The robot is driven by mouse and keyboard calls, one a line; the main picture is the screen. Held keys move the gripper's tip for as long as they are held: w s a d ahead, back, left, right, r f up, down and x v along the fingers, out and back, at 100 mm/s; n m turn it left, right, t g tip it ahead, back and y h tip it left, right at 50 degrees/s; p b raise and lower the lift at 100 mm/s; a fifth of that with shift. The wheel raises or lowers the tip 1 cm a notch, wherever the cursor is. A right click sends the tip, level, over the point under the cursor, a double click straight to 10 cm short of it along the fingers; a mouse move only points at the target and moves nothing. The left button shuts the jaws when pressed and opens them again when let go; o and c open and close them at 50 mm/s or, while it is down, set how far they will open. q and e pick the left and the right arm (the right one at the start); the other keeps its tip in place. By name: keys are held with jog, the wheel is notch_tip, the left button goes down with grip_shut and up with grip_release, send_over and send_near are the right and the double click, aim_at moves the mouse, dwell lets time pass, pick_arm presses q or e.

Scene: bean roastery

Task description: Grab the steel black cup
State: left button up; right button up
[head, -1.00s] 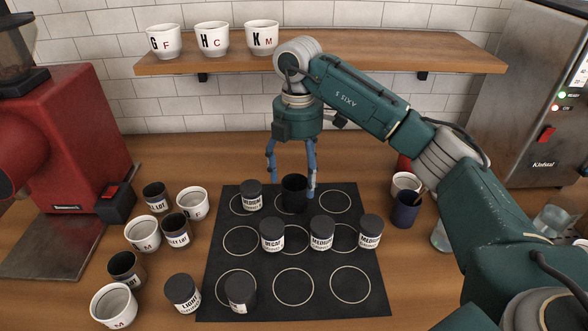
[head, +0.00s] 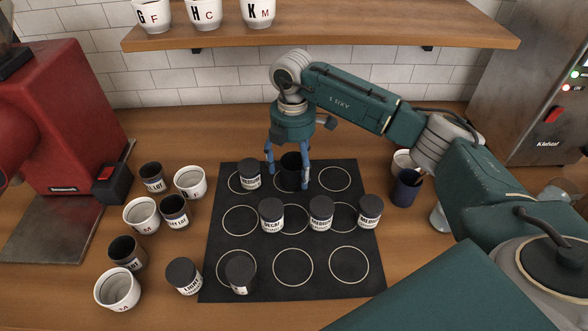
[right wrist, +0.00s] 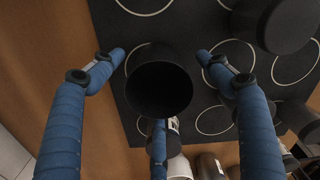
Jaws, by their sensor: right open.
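The plain black cup (head: 291,170) stands upright on the black mat (head: 226,277), in the middle of its back row. It also shows in the right wrist view (right wrist: 160,88), with its dark open mouth toward the camera. My right gripper (head: 288,178) is above the cup with its blue fingers reaching down around it. In the right wrist view the fingers (right wrist: 162,57) are spread apart on both sides of the cup, with visible gaps. A third finger shows below the cup. The gripper is open and empty. My left gripper is not in view.
A dark-lidded jar (head: 249,177) stands close left of the cup. Several more jars stand on the mat's middle row. White and black cups (head: 141,216) crowd the left. A blue cup (head: 405,190) stands to the right. A shelf (head: 330,36) hangs behind.

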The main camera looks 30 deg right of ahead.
jog(key=shift+f, duration=0.85)
jog(key=shift+c, duration=0.5)
jog(key=c, duration=1.2)
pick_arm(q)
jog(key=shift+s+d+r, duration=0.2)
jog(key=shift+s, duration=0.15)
pick_arm(e)
jog(key=shift+c, duration=0.3)
jog(key=shift+r, duration=0.15)
